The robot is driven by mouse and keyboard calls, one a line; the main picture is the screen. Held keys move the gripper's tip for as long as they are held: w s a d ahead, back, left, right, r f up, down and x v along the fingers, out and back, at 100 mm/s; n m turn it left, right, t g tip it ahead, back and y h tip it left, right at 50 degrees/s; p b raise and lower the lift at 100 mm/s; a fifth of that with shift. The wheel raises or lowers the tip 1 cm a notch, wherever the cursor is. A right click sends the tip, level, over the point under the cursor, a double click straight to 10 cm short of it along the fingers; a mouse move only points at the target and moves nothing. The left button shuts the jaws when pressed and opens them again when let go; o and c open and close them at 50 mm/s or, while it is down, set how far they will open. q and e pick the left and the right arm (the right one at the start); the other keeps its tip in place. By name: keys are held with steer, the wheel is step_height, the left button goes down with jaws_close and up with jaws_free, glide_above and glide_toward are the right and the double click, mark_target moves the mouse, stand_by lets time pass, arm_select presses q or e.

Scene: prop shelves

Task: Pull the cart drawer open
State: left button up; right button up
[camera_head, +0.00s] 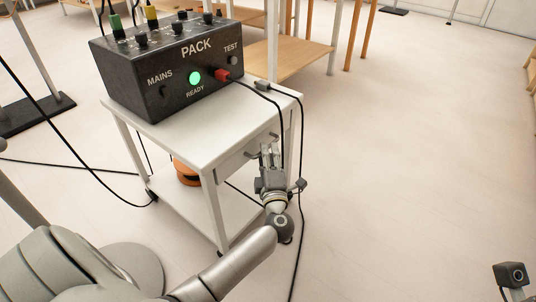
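The white cart (190,130) stands left of centre, with a drawer (232,163) under its top on the side facing right. The drawer front looks flush with the cart frame. A grey bar handle (252,154) sticks out from the drawer front. My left gripper (268,148) is at the handle, its fingers overlapping the middle of the bar and hiding it. The fingers look close together, but I cannot tell whether they are closed on the bar. My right gripper's fingers are not in view.
A black PACK box (165,75) with a green light sits on the cart top. Black cables (300,220) hang beside my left gripper to the floor. An orange item (186,173) lies on the lower shelf.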

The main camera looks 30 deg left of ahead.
arm_select(q)
steer(key=shift+x, duration=1)
jaws_close()
